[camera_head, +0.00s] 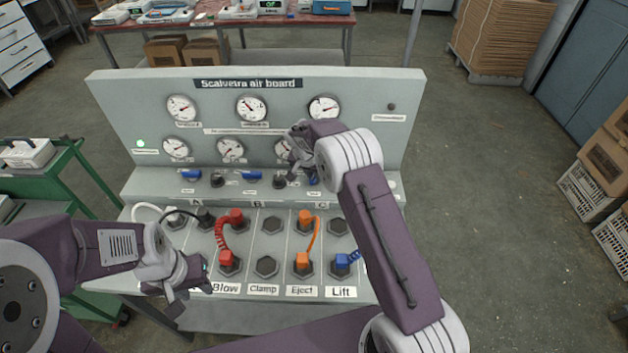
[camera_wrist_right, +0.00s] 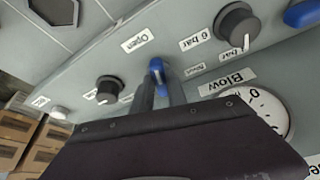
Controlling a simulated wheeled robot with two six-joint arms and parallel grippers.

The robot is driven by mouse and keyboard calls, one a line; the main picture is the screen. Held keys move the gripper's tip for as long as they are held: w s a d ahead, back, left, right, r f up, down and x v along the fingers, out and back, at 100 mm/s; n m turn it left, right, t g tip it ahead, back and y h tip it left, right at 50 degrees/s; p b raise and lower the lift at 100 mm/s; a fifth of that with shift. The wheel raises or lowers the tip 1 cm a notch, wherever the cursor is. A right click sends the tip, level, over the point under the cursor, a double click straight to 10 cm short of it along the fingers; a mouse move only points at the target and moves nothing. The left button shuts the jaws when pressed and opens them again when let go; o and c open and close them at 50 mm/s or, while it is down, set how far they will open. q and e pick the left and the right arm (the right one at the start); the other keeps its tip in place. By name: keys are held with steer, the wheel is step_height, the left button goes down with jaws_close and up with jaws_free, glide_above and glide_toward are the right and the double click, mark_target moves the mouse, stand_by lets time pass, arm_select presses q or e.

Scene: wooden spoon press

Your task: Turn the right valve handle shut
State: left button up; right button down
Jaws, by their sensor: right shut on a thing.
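The right blue valve handle (camera_head: 313,181) is at the right end of the row on the board's sloping ledge, mostly hidden by my right arm in the head view. My right gripper (camera_head: 298,170) reaches down to it from above. In the right wrist view my two fingers (camera_wrist_right: 161,90) are closed around the blue handle (camera_wrist_right: 157,66), near an "Open" label (camera_wrist_right: 137,40). There the handle lies across the row's direction. My left gripper (camera_head: 182,290) hangs low at the board's front left, away from the valves. Its jaw opening is not clear.
Two other blue handles, left (camera_head: 191,175) and middle (camera_head: 251,176), lie along the ledge. Dark knobs (camera_head: 217,181) stand beside them. Several gauges (camera_head: 251,108) are on the panel. Red, orange and blue plugs and hoses (camera_head: 314,240) stand on the lower panel between the arms.

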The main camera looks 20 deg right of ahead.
steer(key=shift+w+a+f+m+h+b, duration=0.15)
steer(key=shift+m+h+b, duration=0.2)
steer(key=shift+m, duration=0.65)
steer(key=shift+r+m+g+h, duration=0.25)
steer(key=shift+m+g, duration=0.15)
steer(key=shift+m, duration=0.4)
steer(key=shift+w+a+m+g+p, duration=0.1)
steer(key=shift+m+g+p, duration=0.2)
steer(key=shift+m+p, duration=0.5)
arm_select(q)
steer(key=shift+r, duration=0.2)
arm_select(e)
steer(key=shift+m+h, duration=0.3)
steer(key=shift+m, duration=0.6)
steer(key=shift+g, duration=0.3)
steer(key=c, duration=1.3)
jaws_free()
